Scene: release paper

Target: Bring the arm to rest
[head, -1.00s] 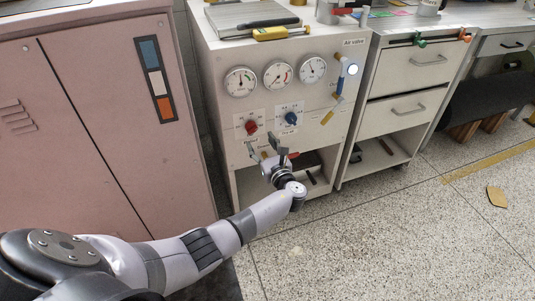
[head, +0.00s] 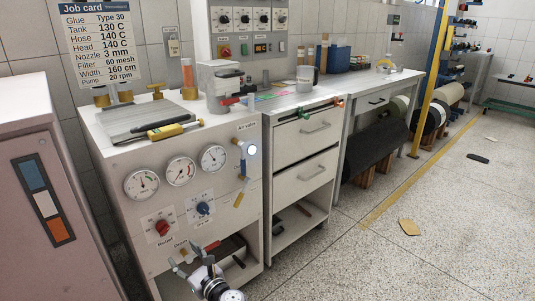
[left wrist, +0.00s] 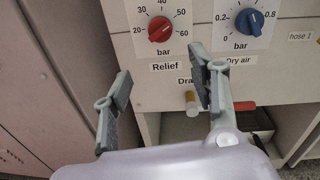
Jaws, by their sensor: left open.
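My left gripper (head: 194,259) is at the bottom of the head view, in front of the lower part of the white valve cabinet (head: 245,200). Its two fingers are spread apart with nothing between them, as the left wrist view (left wrist: 160,82) shows. There the fingers stand below the red Relief knob (left wrist: 159,29) and the blue Dry air knob (left wrist: 253,22). A small tan-tipped valve handle (left wrist: 191,103) shows beside the right finger; I cannot tell whether they touch. My right gripper is in no view.
A pink locker (head: 40,130) stands close on the left. A drawer cabinet (head: 303,145) and a bench (head: 372,88) stand to the right. The cabinet's lower shelf is open, with a red-handled item (left wrist: 244,106) near its top. Speckled floor at the right is mostly free.

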